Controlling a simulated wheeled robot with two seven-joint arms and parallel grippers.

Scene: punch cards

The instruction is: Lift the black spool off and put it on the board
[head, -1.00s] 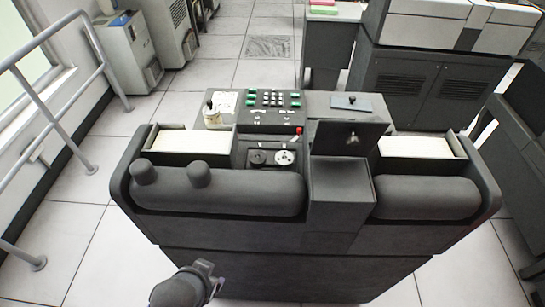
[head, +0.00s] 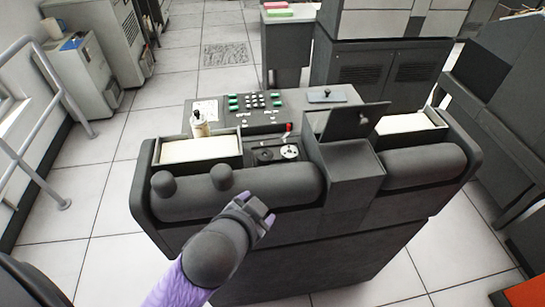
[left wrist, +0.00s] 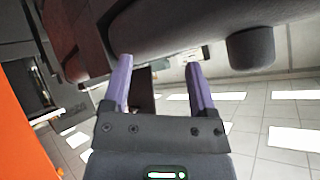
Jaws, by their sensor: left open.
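A small black spool (head: 264,155) sits in the recess at the middle of the dark card machine, beside a white-topped spool (head: 289,151). My left gripper (head: 258,208) is in front of the machine's rounded front cover, nearer to me and lower in the picture than the spools. It is open and empty; its two parted fingers (left wrist: 160,85) also show in the left wrist view, with nothing clear between them. A flat grey plate with a knob (head: 327,95) lies on the machine's back top; I cannot tell whether it is the board. My right gripper is not in view.
Two round knobs (head: 222,177) rise from the front cover, left of my gripper. Card trays (head: 202,150) flank the recess. A tilted dark panel (head: 342,122) stands right of the spools, and a red-tipped lever (head: 288,130) behind them. A small bottle (head: 199,125) stands back left.

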